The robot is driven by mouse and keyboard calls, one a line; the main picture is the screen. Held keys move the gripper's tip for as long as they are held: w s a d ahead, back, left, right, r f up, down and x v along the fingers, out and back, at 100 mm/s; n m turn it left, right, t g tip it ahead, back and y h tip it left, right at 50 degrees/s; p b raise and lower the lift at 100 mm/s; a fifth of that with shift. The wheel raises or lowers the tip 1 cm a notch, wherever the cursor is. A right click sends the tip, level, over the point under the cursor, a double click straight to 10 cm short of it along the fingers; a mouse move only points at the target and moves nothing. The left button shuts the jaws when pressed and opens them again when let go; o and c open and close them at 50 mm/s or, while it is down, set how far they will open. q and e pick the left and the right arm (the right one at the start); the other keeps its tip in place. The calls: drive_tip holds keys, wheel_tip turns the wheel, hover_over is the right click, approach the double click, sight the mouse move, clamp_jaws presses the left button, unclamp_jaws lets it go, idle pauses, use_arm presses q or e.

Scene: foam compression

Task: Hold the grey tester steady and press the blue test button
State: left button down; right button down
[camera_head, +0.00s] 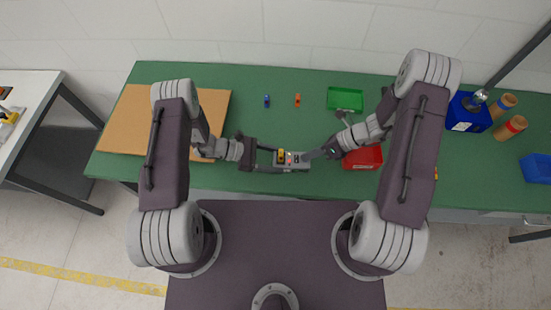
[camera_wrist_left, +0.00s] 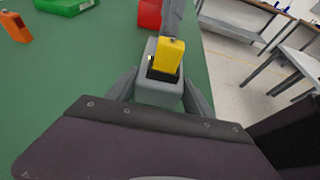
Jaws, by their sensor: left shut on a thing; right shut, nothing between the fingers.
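The grey tester (camera_head: 292,168) is at the table's front edge, between my two grippers. A yellow block (camera_head: 281,155) sits on its left part; the block also shows in the left wrist view (camera_wrist_left: 166,56). My left gripper (camera_head: 273,157) is shut on the tester's left end, a finger on each side of its grey body in the left wrist view (camera_wrist_left: 158,95). My right gripper (camera_head: 310,155) is shut and empty, its tips at the tester's right end; whether they touch cannot be told. I cannot make out the blue test button.
A red tray (camera_head: 363,158) lies right of the tester, with a green tray (camera_head: 345,98) behind. Small blue (camera_head: 267,100) and orange (camera_head: 297,100) items stand farther back. Cardboard (camera_head: 125,120) lies left; a blue bin (camera_head: 468,113) stands right. The green table's (camera_head: 235,85) back middle is mostly free.

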drive_tip(key=shift+r, duration=0.55)
drive_tip(key=shift+r, duration=0.1)
wheel_tip(320, 180, up, 6)
drive_tip(key=shift+f, duration=0.1)
idle(0.6)
use_arm(q)
drive_tip(key=shift+c, duration=1.6)
unclamp_jaws()
